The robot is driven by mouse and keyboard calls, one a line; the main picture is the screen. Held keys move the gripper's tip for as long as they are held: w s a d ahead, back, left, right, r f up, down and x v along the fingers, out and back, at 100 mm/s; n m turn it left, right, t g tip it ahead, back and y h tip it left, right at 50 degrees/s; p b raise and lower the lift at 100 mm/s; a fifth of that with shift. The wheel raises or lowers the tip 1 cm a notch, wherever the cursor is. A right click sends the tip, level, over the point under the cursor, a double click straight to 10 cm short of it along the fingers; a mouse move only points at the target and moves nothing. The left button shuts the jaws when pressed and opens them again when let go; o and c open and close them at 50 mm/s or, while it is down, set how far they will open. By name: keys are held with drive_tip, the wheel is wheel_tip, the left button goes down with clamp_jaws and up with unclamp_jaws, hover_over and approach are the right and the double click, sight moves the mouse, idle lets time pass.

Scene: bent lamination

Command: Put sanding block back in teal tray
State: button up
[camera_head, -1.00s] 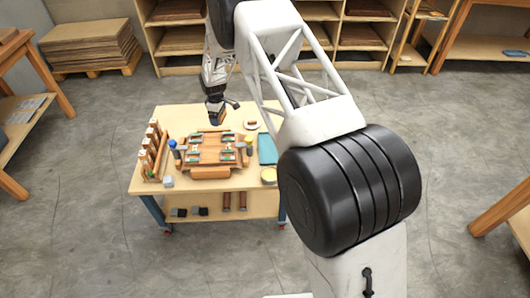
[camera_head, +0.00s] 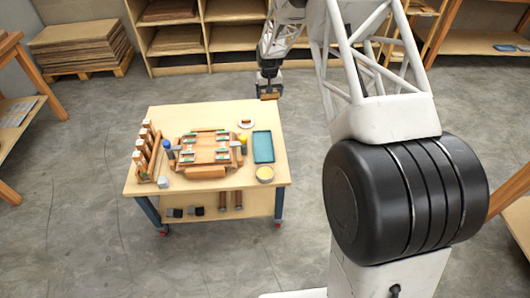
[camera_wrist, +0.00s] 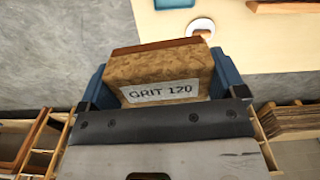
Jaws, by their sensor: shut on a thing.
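My gripper (camera_head: 269,92) is shut on the sanding block (camera_wrist: 160,74), a brown block labelled "GRIT 120". In the wrist view the blue fingers grip it from both sides. In the head view the block (camera_head: 270,96) hangs in the air off the far right corner of the workbench. The teal tray (camera_head: 263,147) lies flat on the right side of the bench and looks empty. It is nearer the camera than my gripper and apart from it.
Shelves (camera_head: 230,40) stand behind. The bench's far strip is clear.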

sight(278, 93)
drive_tip(key=s+d, duration=0.1)
drive_tip(key=s+d+m, duration=0.1)
drive_tip(key=d, duration=0.1)
drive_tip(key=shift+d+f, duration=0.1)
drive_tip(key=shift+d, duration=0.1)
drive_tip(key=s+a+f+n, duration=0.1)
drive_tip(key=s+f+n, duration=0.2)
drive_tip(key=s+f, duration=0.3)
drive_tip(key=s+a+f+n, duration=0.1)
drive_tip(key=s+f+n, duration=0.2)
drive_tip(key=s+f, duration=0.3)
drive_tip(key=s+a+f+n, duration=0.2)
drive_tip(key=s+f, duration=0.4)
drive_tip(key=s, duration=0.4)
drive_tip(key=shift+s+n, duration=0.35)
drive_tip(key=shift+n, duration=0.15)
drive_tip(key=shift+w, duration=0.1)
drive_tip(key=w, duration=0.5)
drive_tip(key=w+a+f, duration=0.1)
drive_tip(key=w, duration=0.4)
drive_tip(key=w+a, duration=0.1)
drive_tip(key=w, duration=0.4)
drive_tip(key=shift+w+f, duration=0.25)
drive_tip(key=shift+w, duration=0.15)
drive_tip(key=shift+f, duration=1.75)
